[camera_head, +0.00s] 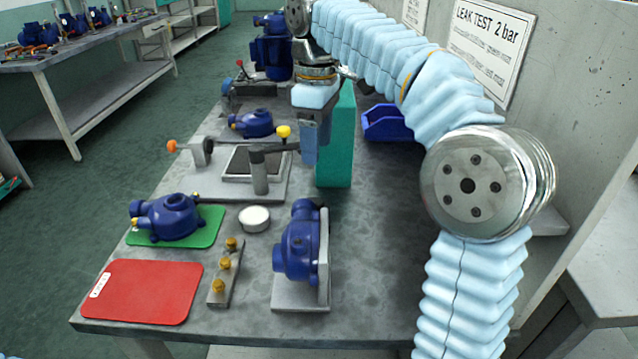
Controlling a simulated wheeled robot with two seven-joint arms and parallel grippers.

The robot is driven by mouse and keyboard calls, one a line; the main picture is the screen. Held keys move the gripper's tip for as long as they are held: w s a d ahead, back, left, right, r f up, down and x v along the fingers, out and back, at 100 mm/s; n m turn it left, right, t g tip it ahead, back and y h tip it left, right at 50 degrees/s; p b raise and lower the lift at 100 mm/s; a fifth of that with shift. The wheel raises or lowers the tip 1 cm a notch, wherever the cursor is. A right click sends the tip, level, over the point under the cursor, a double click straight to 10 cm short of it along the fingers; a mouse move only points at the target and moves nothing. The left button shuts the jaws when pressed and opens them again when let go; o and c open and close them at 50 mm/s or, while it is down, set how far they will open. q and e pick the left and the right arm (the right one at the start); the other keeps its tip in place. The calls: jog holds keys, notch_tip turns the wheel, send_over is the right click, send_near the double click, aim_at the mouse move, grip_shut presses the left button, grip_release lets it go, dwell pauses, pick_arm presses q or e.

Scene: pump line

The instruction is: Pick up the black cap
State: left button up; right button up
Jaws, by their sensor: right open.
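My right gripper (316,145) hangs down from its arm over the middle of the table, in front of a tall teal block. It is open, its fingers overlap in this view, and I see nothing between them. A dark round piece (313,203), possibly the black cap, sits on top of a blue pump (297,250) on a grey angle stand. It is nearer the camera than the gripper and apart from it in the picture. No loose black cap is clearly visible. My left gripper is out of view.
A clamp fixture (240,185) with yellow and orange knobs stands left of the gripper. A green mat (208,236) bears another pump; a red mat (150,292), brass-fitting rack (222,282) and white-topped disc (254,218) lie nearby. A blue bin (388,124) is behind. The table's right front is clear.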

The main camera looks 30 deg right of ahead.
jog(key=f, duration=0.2)
send_over(318, 201)
notch_tip(318, 201, down, 6)
jog(key=shift+w+r, duration=0.1)
jog(key=shift+w, duration=0.05)
notch_tip(318, 201, down, 6)
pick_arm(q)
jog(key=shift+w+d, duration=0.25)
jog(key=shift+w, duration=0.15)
pick_arm(e)
jog(key=shift+c, duration=0.4)
jog(key=c, duration=0.8)
jog(key=shift+r, duration=0.1)
